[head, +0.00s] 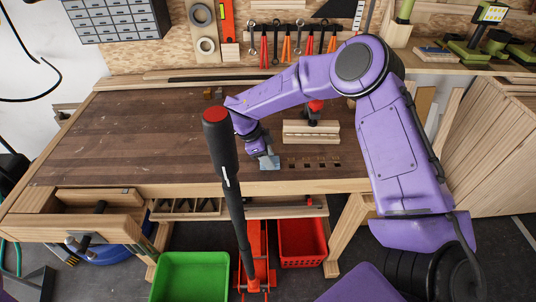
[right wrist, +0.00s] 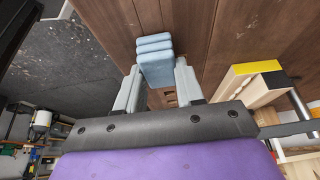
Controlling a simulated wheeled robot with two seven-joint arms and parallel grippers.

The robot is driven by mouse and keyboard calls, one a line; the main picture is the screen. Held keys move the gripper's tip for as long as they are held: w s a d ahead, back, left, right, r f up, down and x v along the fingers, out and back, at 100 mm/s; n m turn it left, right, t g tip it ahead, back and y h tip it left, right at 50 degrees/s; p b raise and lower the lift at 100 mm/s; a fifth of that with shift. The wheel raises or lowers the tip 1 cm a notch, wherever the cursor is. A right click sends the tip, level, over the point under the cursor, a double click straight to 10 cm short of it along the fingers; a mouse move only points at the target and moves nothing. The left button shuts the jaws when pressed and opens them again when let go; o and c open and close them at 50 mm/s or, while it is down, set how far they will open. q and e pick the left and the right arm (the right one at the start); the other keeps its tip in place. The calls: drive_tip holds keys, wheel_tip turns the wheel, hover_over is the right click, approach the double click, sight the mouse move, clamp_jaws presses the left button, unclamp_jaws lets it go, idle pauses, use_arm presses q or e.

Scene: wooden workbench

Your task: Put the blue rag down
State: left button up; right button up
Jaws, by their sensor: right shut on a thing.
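The blue rag (head: 269,163) is a light blue folded block near the front edge of the wooden workbench (head: 130,140). In the right wrist view the rag (right wrist: 155,60) shows as several stacked folds between the two grey fingers. My right gripper (head: 262,152) is shut on it, pointing down at the bench top; it also shows in the right wrist view (right wrist: 156,84). I cannot tell whether the rag touches the bench. My left gripper is not in view.
A wooden vise-like block (head: 311,132) with a red and black part on it stands to the right of the rag. A row of dark holes lies beside the rag. A black handle (head: 222,150) rises in front. Green (head: 190,275) and red (head: 302,243) bins are below. The bench's left is mostly clear.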

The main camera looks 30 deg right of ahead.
drive_tip(key=shift+f, duration=0.15)
drive_tip(key=o, duration=1.1)
drive_tip(key=b+v, duration=0.2)
drive_tip(key=v, duration=1)
drive_tip(key=shift+r, duration=0.25)
drive_tip(key=shift+s+d+f, duration=0.1)
